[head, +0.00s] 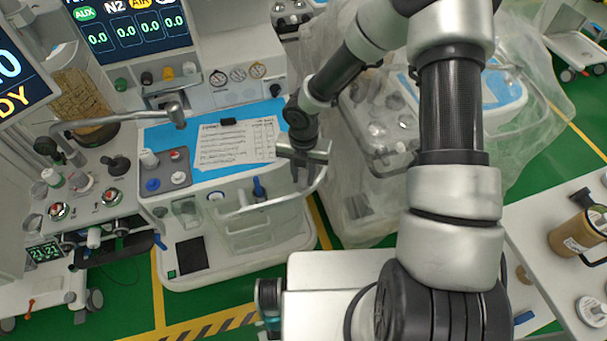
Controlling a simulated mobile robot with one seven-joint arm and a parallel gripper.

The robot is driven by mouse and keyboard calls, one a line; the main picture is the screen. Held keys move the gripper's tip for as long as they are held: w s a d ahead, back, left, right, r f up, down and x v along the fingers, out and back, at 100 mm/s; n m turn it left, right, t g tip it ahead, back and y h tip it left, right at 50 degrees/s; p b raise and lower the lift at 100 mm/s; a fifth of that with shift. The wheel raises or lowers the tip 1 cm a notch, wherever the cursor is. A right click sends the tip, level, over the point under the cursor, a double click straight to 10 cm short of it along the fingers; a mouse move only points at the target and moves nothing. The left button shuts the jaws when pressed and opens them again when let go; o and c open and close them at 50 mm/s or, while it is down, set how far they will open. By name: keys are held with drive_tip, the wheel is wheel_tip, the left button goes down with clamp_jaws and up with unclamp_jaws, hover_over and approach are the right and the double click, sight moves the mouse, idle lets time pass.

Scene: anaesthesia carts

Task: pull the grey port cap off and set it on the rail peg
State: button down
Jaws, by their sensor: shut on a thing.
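My gripper (302,176) points down beside the right front corner of the middle cart's worktop, near the right end of its curved rail (285,200). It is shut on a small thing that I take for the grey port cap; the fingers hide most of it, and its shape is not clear. A blue upright piece (258,187) stands at the rail left of my gripper; I cannot tell whether it is the rail peg. A pale round fitting (216,197) sits further left on the cart front. The port itself is not clearly seen.
Printed sheets (235,143) lie on the blue worktop left of my gripper. A grey tray (165,170) with knobs is further left. A plastic-draped cart (375,130) stands close on the right.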

sight(304, 174)
drive_tip(key=shift+f+b, duration=0.6)
drive_tip(key=shift+f, duration=0.3)
drive_tip(key=c, duration=1.4)
unclamp_jaws()
drive_tip(key=shift+o, duration=0.2)
drive_tip(key=shift+r, duration=0.15)
wheel_tip(304, 174, up, 17)
drive_tip(key=p, duration=0.2)
drive_tip(key=shift+p, duration=0.3)
drive_tip(key=shift+r, duration=0.15)
